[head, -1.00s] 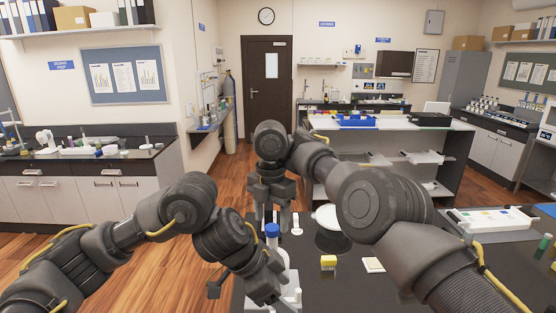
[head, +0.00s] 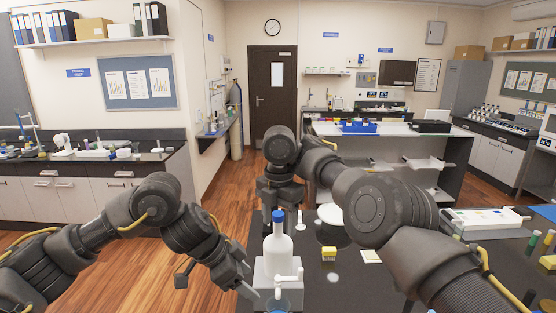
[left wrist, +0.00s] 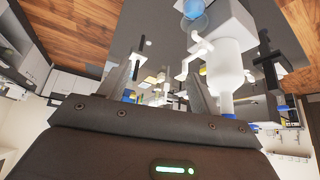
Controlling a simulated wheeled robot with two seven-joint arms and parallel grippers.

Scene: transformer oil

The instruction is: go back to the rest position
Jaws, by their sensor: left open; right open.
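My left gripper (head: 214,281) is open and empty, at the left of the black table's near end. Its two fingers also show apart in the left wrist view (left wrist: 167,82). My right gripper (head: 281,205) is open over the table behind the bottle; its fingers point down, with nothing seen between them. A white bottle with a blue cap (head: 278,244) stands upright on a white stand to the right of my left gripper. The bottle also shows in the left wrist view (left wrist: 225,70). A blue-tinted beaker (head: 279,304) is below the white tap, partly cut off by the frame.
A white tray (head: 487,218) lies at the right. Wooden floor (head: 225,205) is clear to the left of the table.

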